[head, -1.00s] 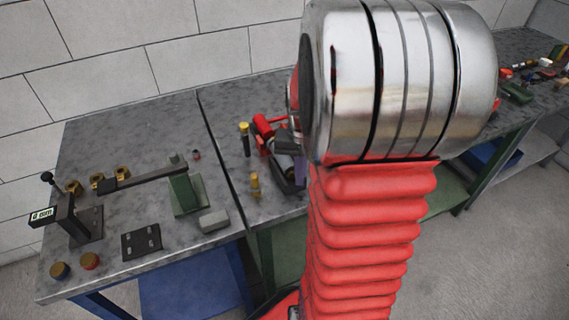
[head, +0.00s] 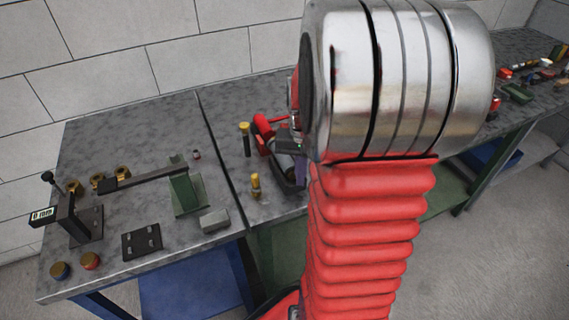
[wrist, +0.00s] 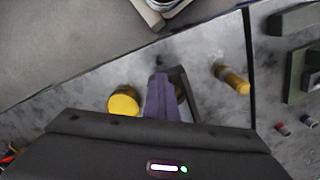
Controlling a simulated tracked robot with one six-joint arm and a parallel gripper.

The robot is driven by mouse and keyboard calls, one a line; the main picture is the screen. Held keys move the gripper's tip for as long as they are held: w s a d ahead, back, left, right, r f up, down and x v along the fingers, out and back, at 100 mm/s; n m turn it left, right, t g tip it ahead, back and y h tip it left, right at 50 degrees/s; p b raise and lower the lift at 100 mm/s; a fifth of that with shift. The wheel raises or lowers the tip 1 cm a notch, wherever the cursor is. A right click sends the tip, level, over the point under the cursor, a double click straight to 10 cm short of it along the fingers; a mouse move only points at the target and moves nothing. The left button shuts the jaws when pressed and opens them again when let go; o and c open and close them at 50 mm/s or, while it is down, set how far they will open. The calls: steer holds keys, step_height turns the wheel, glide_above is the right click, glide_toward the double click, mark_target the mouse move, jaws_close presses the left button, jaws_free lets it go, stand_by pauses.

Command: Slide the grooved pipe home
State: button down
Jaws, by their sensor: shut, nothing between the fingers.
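A long dark bar (head: 150,178), which I take to be the grooved pipe, lies across the green support (head: 187,190) on the left bench in the head view. Its left end is near a dark upright stop (head: 72,215). A small sign (head: 42,215) on the stop appears to read "0 mm". My gripper (wrist: 165,85) is shut and empty in the wrist view, above the bench and to the right of the pipe. Its dark housing fills the bottom of that view. In the head view my arm mostly hides it. I cannot see the pipe's end contact clearly.
A yellow-capped dark cylinder (head: 244,138), a small yellow item (head: 255,186) and a red cylinder (head: 263,124) stand near my gripper.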

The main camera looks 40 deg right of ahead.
steer(key=shift+s+d, duration=0.25)
stand_by(0.5)
